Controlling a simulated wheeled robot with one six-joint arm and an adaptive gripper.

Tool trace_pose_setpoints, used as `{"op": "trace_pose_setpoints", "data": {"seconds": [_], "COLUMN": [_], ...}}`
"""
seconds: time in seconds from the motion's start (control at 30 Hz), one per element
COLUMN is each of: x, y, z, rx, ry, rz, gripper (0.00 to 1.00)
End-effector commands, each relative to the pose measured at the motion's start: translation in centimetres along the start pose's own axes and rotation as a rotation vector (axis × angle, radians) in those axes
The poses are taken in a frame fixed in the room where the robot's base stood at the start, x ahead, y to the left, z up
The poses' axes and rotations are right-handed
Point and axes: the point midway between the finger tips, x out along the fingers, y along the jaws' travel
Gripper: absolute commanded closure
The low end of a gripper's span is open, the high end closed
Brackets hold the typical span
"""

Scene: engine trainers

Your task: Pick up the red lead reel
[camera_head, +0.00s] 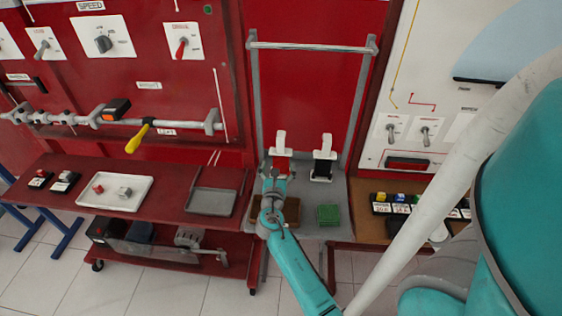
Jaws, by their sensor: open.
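The red lead reel (281,159) stands at the back of the grey shelf, below the upright metal frame. It has a red body and a white upright top piece. My gripper (273,175) is just in front of its lower part in the picture and hides some of it. The gripper is open. I cannot tell whether its fingers touch the reel or are around it. A black reel (322,168) with a similar white top stands to the right, apart from the gripper.
A brown tray (291,212) and a green block (328,214) lie on the grey shelf near my arm. A red bench with a grey tray (211,201) and a white tray (136,180) is at left. A wooden shelf (371,224) with labelled small items is at right.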

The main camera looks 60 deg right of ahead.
Motion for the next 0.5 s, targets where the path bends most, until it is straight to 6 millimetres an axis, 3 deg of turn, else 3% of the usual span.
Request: {"op": "trace_pose_setpoints", "data": {"seconds": [0.3,0.5], "x": [4.1,4.3], "y": [-0.6,-0.6], "z": [0.3,0.3], "rx": [0.0,0.0], "ry": [-0.001,0.0], "rz": [-0.001,0.0], "gripper": [0.1,0.1]}}
